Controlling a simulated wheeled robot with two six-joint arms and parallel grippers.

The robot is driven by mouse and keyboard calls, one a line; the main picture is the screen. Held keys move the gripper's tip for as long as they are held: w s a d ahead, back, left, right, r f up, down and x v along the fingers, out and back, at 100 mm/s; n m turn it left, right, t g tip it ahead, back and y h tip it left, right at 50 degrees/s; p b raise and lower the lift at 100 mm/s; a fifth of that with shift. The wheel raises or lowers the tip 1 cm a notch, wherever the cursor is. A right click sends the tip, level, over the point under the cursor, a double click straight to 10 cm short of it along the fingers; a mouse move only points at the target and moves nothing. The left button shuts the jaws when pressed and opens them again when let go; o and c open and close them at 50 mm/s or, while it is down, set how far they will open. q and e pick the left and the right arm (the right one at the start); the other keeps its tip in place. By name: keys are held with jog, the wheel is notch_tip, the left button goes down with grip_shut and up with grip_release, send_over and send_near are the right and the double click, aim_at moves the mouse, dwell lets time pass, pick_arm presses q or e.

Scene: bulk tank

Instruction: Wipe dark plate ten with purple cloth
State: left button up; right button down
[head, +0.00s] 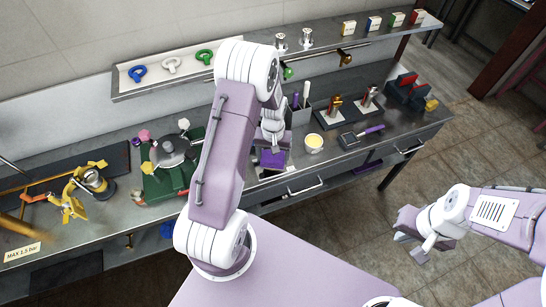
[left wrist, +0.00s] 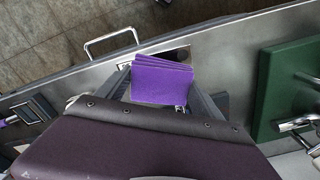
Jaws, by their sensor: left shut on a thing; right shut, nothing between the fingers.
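A folded purple cloth (left wrist: 162,82) is held between the fingers of my left gripper (left wrist: 160,100). In the head view the cloth (head: 271,158) shows below my left gripper (head: 272,142), low over the front part of the counter. A dark plate-like patch (left wrist: 182,55) with a pale edge shows just past the cloth in the left wrist view. The cloth and gripper hide most of it, and I cannot read a number on it or tell whether the cloth touches it. My right gripper (head: 426,247) is shut and empty, out over the floor away from the counter.
A drawer handle (left wrist: 111,40) juts from the counter's front.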

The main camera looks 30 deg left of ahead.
pick_arm(q)
jog(key=shift+r, duration=0.25)
pick_arm(e)
jog(key=shift+r, duration=0.25)
pick_arm(q)
notch_tip(320, 180, up, 3)
jog(key=p, duration=0.2)
jog(key=shift+r+p, duration=0.15)
jog(key=shift+p, duration=0.2)
pick_arm(e)
notch_tip(320, 180, up, 3)
jog(key=shift+f, duration=0.2)
